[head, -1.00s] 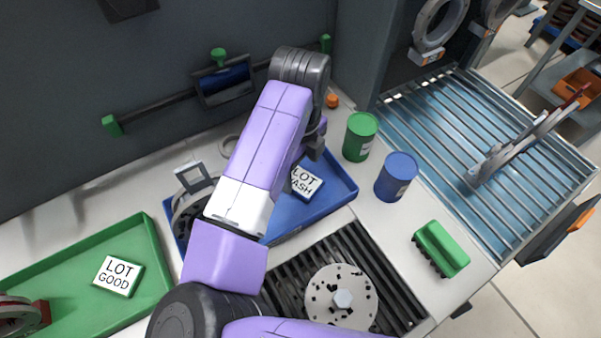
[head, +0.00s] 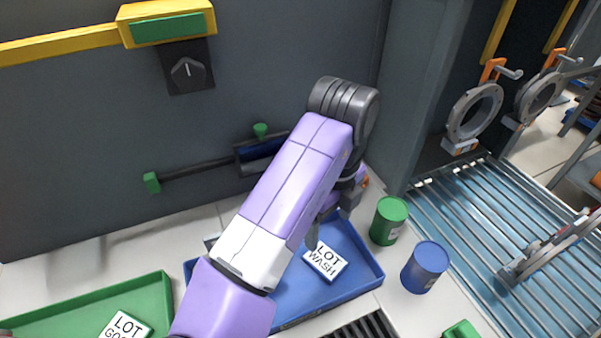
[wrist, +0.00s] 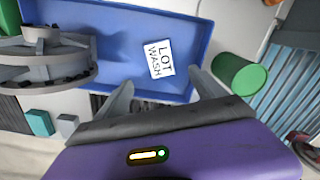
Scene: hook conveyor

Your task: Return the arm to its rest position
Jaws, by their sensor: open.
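My purple and grey arm reaches up across the middle of the head view and bends at a dark joint. My gripper (wrist: 163,92) shows in the wrist view with its two grey fingers spread apart and nothing between them. In the head view a dark finger of it (head: 312,235) hangs above the blue tray (head: 300,308), mostly hidden behind my arm. The white LOT WASH block (head: 325,262) lies in that tray, beyond the fingers in the wrist view (wrist: 158,58). A grey ring part (wrist: 45,60) shows at the left of the wrist view.
A green can (head: 389,220) and a blue can (head: 424,267) stand right of the tray. A green tray (head: 85,310) is at the lower left. A slatted blue rack (head: 480,240) lies right; rings hang on hooks (head: 475,110) above it. A wall with a rail (head: 195,170) stands behind.

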